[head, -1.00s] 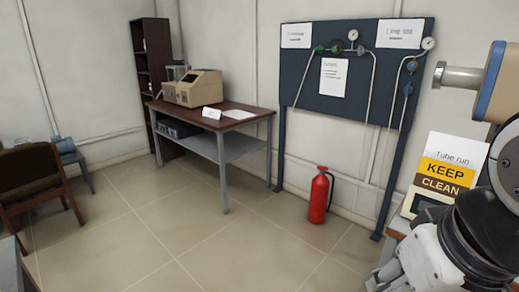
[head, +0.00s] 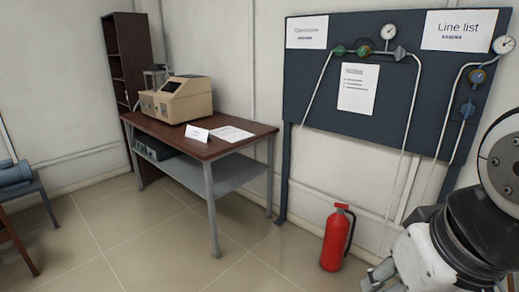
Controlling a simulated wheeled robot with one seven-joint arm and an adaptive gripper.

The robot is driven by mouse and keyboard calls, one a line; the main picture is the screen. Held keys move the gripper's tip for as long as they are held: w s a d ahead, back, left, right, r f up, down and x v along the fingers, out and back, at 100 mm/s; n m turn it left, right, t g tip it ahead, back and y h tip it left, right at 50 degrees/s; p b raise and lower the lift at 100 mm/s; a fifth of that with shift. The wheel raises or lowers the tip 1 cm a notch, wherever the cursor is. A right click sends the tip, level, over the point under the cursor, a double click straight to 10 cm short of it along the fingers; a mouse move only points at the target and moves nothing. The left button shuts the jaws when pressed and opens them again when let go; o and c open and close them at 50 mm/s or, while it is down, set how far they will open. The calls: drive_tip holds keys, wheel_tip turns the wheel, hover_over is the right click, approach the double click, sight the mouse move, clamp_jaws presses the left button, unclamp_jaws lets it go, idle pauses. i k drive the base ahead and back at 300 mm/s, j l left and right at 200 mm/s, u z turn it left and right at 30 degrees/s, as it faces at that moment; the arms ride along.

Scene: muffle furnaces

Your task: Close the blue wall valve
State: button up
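A dark blue wall panel (head: 420,105) carries pipes, gauges and small valves. At its right end a blue valve (head: 467,108) sits on the pale pipe, below a round gauge. Just above it is another fitting with a blue body and a yellowish centre (head: 477,76). I cannot tell the handle position of either. Further left on the panel are green valve knobs (head: 363,51) and a grey one (head: 400,53). Part of my arm shows at the lower right, in front of the wall below the panel's right end.
A red fire extinguisher (head: 336,240) stands on the floor below the panel. A table (head: 225,143) with a beige instrument (head: 180,99) is left of it, with a dark shelf (head: 128,75) behind. Open tiled floor (head: 150,235) lies in front.

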sight(468, 109)
drive_tip(key=i, duration=2.3)
drive_tip(key=z, duration=0.45)
drive_tip(key=i+z, duration=0.1)
drive_tip(key=z, duration=0.8)
drive_tip(key=j+z, duration=0.15)
drive_tip(key=z, duration=0.3)
drive_tip(key=i+z, duration=0.1)
drive_tip(key=z, duration=0.35)
drive_tip(key=j+z, duration=0.15)
drive_tip(key=z, duration=0.3)
